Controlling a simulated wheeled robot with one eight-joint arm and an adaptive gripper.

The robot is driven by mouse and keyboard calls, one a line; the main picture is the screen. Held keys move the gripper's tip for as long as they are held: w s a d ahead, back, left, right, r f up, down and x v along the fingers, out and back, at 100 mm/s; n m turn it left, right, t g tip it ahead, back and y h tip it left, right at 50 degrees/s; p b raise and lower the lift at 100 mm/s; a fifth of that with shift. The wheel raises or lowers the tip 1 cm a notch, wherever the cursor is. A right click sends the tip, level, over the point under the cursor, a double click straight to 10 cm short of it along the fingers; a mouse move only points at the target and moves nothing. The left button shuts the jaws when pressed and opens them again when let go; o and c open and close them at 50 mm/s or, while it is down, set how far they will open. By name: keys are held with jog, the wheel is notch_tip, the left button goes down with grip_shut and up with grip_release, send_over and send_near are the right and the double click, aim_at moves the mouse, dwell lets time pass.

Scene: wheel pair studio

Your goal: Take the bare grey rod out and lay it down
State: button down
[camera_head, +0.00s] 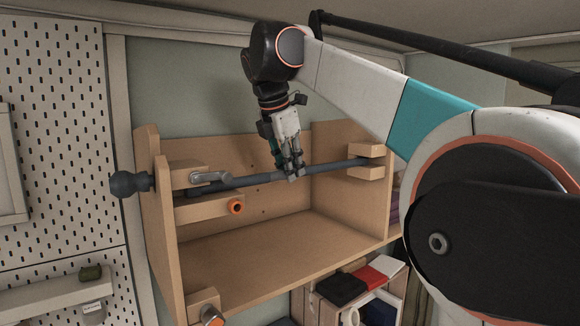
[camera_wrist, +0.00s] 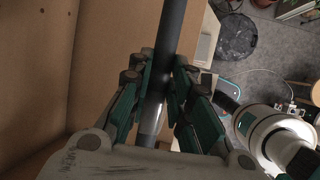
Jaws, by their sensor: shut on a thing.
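The bare grey rod (camera_head: 240,182) runs across the wooden box, from a left holder with a grey lever (camera_head: 208,177) to a forked wooden holder (camera_head: 367,161) at the right wall. My gripper (camera_head: 293,171) points down and is shut on the rod right of its middle. In the wrist view, the rod (camera_wrist: 171,32) passes between the fingers of my gripper (camera_wrist: 160,78). A dark round knob (camera_head: 126,184) stands out past the left wall, in line with the rod. Whether they are joined is hidden.
The wooden box (camera_head: 250,260) has a clear floor below the rod. An orange ring (camera_head: 236,207) sits on a lower block at the left. A crate with red, black and white cloths (camera_head: 370,276) stands below. A pegboard (camera_head: 60,140) is at the left.

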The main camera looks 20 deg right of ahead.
jog(key=shift+s, duration=0.25)
jog(key=shift+s+d, duration=0.15)
jog(key=shift+s, duration=0.2)
jog(key=shift+s, duration=0.3)
jog(key=shift+s+d+b, duration=0.1)
jog(key=shift+s+b, duration=0.2)
jog(key=shift+s, duration=0.05)
jog(key=shift+s, duration=0.2)
jog(key=s+d, duration=0.1)
jog(key=s, duration=0.5)
jog(key=shift+b, duration=0.4)
jog(key=shift+s+d, duration=0.1)
dwell(0.6)
